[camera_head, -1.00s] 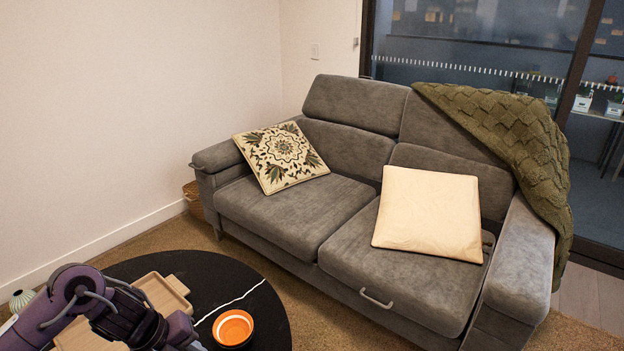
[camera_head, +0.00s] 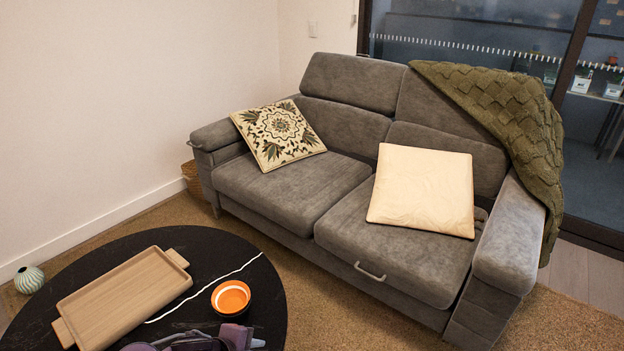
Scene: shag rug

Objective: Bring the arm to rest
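Part of my purple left arm (camera_head: 190,344) shows at the bottom edge of the head view, over the near edge of the black round table (camera_head: 95,262). What looks like its gripper end (camera_head: 238,338) is cut off by the frame, just below the orange bowl. I cannot make out its fingers or whether it holds anything. My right gripper is out of view.
A wooden tray (camera_head: 125,295) and an orange bowl with a dark outside (camera_head: 231,298) are on the table. A grey sofa (camera_head: 290,195) with two cushions and a green throw stands behind. A striped vase (camera_head: 29,279) is at the left. Carpet lies between.

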